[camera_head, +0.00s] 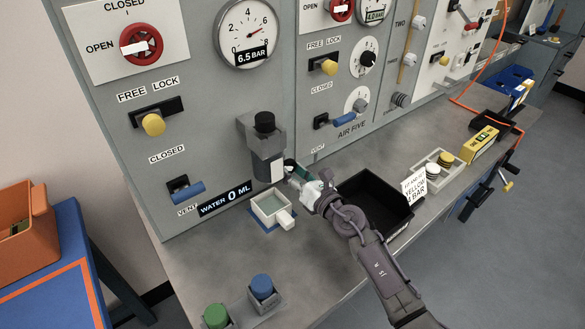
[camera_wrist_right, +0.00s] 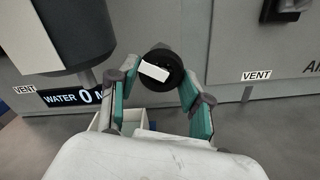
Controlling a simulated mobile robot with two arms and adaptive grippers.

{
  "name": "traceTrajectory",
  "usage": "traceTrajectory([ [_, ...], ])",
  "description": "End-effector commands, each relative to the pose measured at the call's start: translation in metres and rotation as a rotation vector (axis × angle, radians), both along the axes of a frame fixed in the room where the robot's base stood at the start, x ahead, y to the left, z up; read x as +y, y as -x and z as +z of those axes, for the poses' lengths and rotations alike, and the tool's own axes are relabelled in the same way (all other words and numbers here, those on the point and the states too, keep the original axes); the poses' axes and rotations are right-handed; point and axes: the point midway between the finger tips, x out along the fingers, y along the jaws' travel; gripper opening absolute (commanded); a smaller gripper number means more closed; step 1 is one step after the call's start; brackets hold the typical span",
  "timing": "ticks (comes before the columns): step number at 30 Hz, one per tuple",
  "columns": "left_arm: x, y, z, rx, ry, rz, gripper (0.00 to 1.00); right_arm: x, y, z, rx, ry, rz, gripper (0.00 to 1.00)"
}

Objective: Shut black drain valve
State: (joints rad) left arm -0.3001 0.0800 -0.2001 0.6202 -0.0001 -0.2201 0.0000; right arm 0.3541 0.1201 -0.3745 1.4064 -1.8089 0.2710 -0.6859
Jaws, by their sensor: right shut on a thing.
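The black drain valve (camera_wrist_right: 172,62) is a round black knob with a white bar across its face. The bar sits tilted in the right wrist view. My right gripper (camera_wrist_right: 160,78) has its green-padded fingers on either side of the knob and is shut on it. In the head view the right gripper (camera_head: 291,169) reaches in beside the dark filter bowl (camera_head: 266,163). There the knob is mostly hidden by the fingers. My left gripper is not in view.
A small pale cup (camera_head: 268,208) with a handle stands below the bowl. A black tray (camera_head: 378,194) lies to the right of it. The water display (camera_head: 224,200) reads 0 ML and a gauge (camera_head: 247,32) reads 6.5 BAR. Green (camera_head: 215,315) and blue (camera_head: 262,286) knobs stand at the front.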

Motion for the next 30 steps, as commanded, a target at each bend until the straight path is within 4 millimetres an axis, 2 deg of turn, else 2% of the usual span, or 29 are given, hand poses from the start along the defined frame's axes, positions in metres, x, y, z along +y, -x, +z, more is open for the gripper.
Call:
traceTrajectory([
  [16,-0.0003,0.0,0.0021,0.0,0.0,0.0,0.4,-0.0003,0.0,-0.0005,0.016,-0.023,-0.001,0.14],
  [17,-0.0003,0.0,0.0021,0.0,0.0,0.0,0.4,-0.0003,0.0,-0.0005,0.016,-0.023,-0.001,0.54],
  [20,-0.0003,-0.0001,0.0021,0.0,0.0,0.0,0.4,-0.0003,0.0,-0.0005,0.016,-0.023,-0.001,0.7],
  [21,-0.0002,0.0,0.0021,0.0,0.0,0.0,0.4,-0.0003,0.0,-0.0005,0.015,-0.022,-0.001,0.74],
  [30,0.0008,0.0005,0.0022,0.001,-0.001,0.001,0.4,0.0003,0.0,0.0007,0.014,-0.023,0.001,0.74],
])
